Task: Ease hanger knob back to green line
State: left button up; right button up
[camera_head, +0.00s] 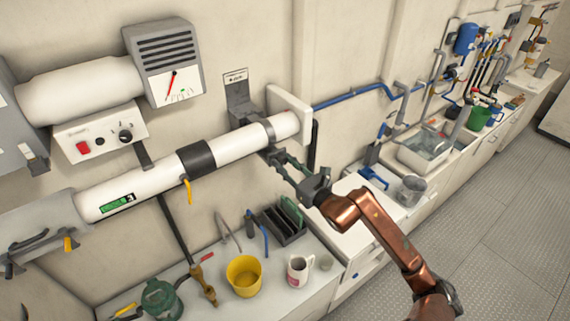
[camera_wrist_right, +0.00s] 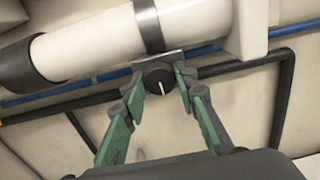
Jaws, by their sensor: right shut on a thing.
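The hanger knob (camera_wrist_right: 158,75) is a round black knob with a white pointer line, under the white pipe (camera_wrist_right: 90,38) at its strap. In the wrist view my right gripper (camera_wrist_right: 157,80) has its green-padded fingers on either side of the knob, shut on it. In the head view the right gripper (camera_head: 278,160) reaches up to the pipe's right end, and the knob is mostly hidden. A grey gauge box (camera_head: 165,62) at upper left has a red needle and small green marks; the needle stands near upright, left of the green marks. My left gripper is out of view.
A yellow bucket (camera_head: 244,275), a mug (camera_head: 299,270) and a dark rack (camera_head: 283,222) stand on the bench below. A switch box (camera_head: 100,132) hangs above the pipe. A blue hose (camera_head: 350,96) runs along the wall. The floor at right is clear.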

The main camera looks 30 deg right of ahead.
jog(key=shift+c, duration=1.4)
jog(key=n+b, duration=0.1)
jog(key=b, duration=0.1)
jog(key=n+b, duration=0.2)
jog(key=b, duration=0.1)
jog(key=shift+f, duration=0.25)
jog(key=shift+r+n+b, duration=0.15)
jog(key=shift+n+b, duration=0.35)
jog(key=shift+b, duration=0.25)
jog(key=o, duration=1.1)
jog(key=shift+o, duration=0.2)
jog(key=s+d, duration=0.1)
jog(key=s, duration=1.1)
